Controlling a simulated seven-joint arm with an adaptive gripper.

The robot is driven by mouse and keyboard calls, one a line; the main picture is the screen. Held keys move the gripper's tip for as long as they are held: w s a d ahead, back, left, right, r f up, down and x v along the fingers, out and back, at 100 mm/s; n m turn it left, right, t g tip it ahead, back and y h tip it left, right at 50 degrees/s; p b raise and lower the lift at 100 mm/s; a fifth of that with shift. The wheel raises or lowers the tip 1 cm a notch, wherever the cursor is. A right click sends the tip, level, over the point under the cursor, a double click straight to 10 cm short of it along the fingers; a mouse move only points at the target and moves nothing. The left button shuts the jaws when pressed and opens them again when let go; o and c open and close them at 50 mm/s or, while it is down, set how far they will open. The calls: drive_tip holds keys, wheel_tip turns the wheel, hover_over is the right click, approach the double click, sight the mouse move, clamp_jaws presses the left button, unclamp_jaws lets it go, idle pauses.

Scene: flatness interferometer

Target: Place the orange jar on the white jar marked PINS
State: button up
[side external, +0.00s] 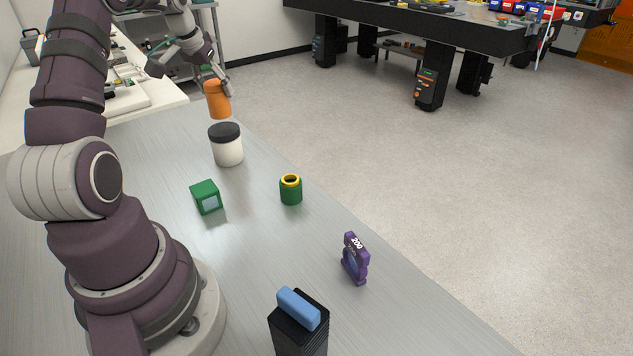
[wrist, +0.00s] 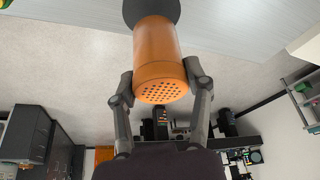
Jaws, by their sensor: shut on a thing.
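The orange jar (side external: 217,100) is held upright above the white jar (side external: 228,150), which has a black lid and stands on the metal table. My gripper (side external: 218,80) is shut on the orange jar. No PINS marking is visible.
On the table (side external: 255,240) are a green cube (side external: 206,197), a green cylinder with a yellow ring (side external: 291,190), a purple piece marked 200 (side external: 355,258) and a black block with a blue top (side external: 299,322). The table's right edge drops to open floor.

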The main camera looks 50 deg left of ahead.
sight(218, 101)
drive_tip(key=shift+f, duration=1.4)
drive_tip(key=shift+f, duration=0.15)
drive_tip(key=o, duration=1.2)
